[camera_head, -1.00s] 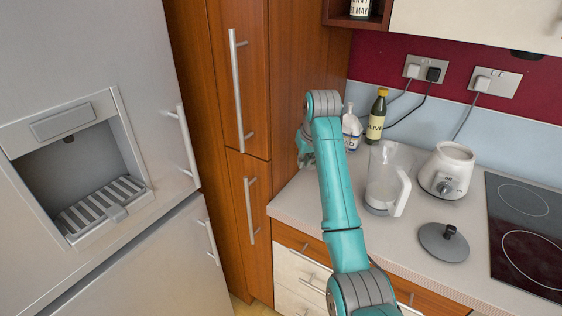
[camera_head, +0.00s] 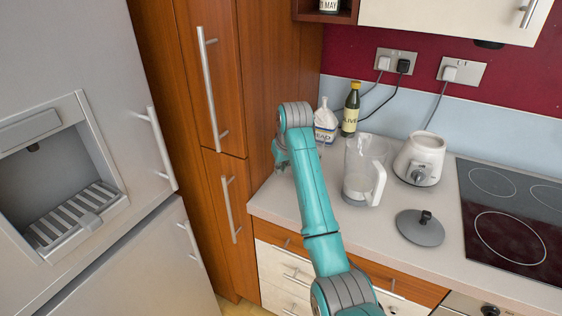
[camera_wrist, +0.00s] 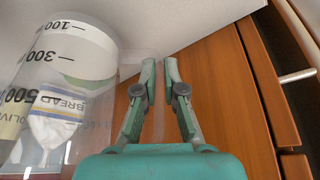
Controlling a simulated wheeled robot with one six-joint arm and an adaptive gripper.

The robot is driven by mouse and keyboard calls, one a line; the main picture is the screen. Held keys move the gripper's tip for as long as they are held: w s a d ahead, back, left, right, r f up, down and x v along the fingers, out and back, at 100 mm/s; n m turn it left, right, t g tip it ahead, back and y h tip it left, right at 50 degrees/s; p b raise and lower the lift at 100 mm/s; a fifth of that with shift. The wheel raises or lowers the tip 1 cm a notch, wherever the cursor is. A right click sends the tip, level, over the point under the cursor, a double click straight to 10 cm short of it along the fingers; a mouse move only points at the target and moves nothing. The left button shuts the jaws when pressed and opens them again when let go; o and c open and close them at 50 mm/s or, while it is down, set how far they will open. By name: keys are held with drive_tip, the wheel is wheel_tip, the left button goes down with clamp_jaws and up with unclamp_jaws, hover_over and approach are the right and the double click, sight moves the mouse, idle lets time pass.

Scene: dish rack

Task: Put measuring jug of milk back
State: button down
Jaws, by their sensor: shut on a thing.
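The measuring jug of milk (camera_wrist: 62,90) is clear with black volume marks and fills the left of the wrist view. Pale milk shows at its base end, which is toward the top of that picture. My gripper (camera_wrist: 160,68) is closed on its clear handle, between two green fingers. In the head view my gripper (camera_head: 281,157) is by the left end of the counter, near the tall wooden cupboard. The jug cannot be made out there; my arm blocks much of that spot.
A bread bag (camera_head: 325,122) and an olive oil bottle (camera_head: 351,110) stand at the back. A clear blender jug (camera_head: 358,176), blender base (camera_head: 420,158) and grey lid (camera_head: 420,228) are right of my arm. The fridge (camera_head: 70,250) and tall cupboard (camera_head: 212,60) are left.

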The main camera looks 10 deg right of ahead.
drive_tip(key=shift+f, duration=0.45)
drive_tip(key=shift+f, duration=0.15)
drive_tip(key=shift+f, duration=0.6)
drive_tip(key=shift+f, duration=0.25)
idle(0.4)
drive_tip(key=c, duration=1.2)
unclamp_jaws()
drive_tip(key=c, duration=0.4)
